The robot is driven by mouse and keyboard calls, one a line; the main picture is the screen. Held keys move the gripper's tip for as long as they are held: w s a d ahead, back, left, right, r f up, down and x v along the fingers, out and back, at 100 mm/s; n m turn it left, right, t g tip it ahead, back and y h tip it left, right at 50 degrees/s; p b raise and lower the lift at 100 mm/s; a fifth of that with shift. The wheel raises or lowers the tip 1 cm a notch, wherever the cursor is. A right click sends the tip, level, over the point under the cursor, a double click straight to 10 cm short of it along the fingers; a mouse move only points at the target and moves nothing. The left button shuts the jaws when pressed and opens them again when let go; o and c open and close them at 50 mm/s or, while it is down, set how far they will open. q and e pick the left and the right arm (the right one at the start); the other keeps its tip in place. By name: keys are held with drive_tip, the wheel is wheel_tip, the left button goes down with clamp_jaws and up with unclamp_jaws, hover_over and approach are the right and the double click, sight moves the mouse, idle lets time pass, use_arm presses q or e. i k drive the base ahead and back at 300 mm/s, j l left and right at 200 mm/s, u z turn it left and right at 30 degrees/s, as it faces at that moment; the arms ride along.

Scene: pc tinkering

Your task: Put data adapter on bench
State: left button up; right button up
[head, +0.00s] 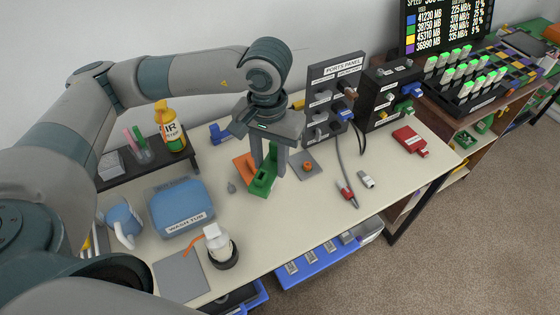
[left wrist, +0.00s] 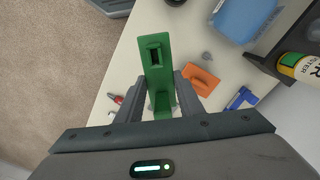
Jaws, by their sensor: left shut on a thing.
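My left gripper (head: 268,163) points down over the middle of the bench (head: 300,215) and is shut on a green slotted piece (head: 263,184). In the left wrist view the piece (left wrist: 155,60) sits between the two fingers, with a dark rectangular slot near its far end. It is low over the bench top; I cannot tell whether it touches. No label on it is readable, so I cannot confirm that it is the data adapter. My right gripper is not in view.
An orange piece (head: 244,166) lies close beside the green piece. A grey plate with an orange knob (head: 308,167), the ports panel (head: 335,95) and a cable plug (head: 347,193) are to the right. The blue wash tub (head: 181,206) is left.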

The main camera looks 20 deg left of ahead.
sight(388, 167)
drive_tip(key=i+l+u, duration=0.1)
drive_tip(key=l+u, duration=0.2)
drive_tip(key=l, duration=0.8)
drive_tip(key=l+u, duration=0.25)
drive_tip(key=l, duration=0.9)
drive_tip(key=i+l, duration=0.1)
drive_tip(key=i, duration=0.4)
drive_tip(key=i+j+u, duration=0.05)
